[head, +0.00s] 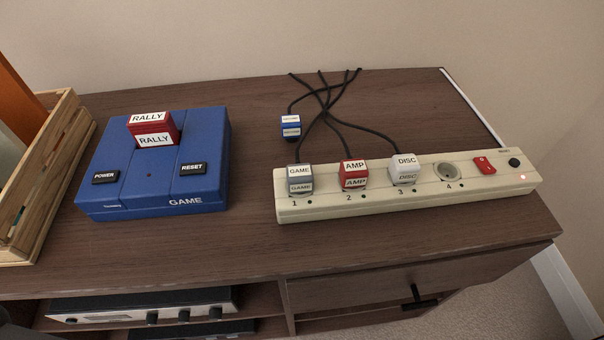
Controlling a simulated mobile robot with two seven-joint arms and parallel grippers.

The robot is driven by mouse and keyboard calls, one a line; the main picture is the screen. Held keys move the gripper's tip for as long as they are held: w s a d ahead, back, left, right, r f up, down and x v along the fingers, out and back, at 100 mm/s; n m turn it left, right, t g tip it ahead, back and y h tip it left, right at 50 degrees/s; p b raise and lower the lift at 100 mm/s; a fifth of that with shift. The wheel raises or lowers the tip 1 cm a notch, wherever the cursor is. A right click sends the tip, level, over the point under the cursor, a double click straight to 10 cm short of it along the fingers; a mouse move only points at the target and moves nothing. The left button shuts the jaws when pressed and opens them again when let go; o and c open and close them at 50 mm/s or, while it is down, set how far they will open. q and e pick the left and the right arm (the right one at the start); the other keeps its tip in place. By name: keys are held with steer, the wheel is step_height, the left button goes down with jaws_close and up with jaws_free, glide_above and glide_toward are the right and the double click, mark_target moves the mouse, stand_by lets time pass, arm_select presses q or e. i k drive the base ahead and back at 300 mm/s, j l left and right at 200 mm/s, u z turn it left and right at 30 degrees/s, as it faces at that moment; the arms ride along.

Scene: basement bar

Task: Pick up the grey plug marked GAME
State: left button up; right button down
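The grey plug marked GAME (300,179) sits in socket 1, at the left end of the cream power strip (480,190). Its black cable runs up and back from it. A red plug marked AMP (353,175) is in socket 2. A white plug marked DISC (404,169) is in socket 3. Socket 4 (447,172) is empty. Neither of my grippers shows in the head view.
A blue plug (290,127) lies loose behind the strip, where several cables cross. A blue GAME console (150,175) with a red RALLY cartridge (152,130) stands left. A wooden crate (65,140) is at far left. The strip's red switch (484,165) is at right.

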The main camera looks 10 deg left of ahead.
mark_target(299, 176)
steer(key=i+l+u, duration=0.1)
steer(key=l+u, duration=0.2)
steer(key=l, duration=0.7)
steer(key=l+u, duration=0.35)
steer(key=l, duration=0.65)
steer(key=k, duration=0.05)
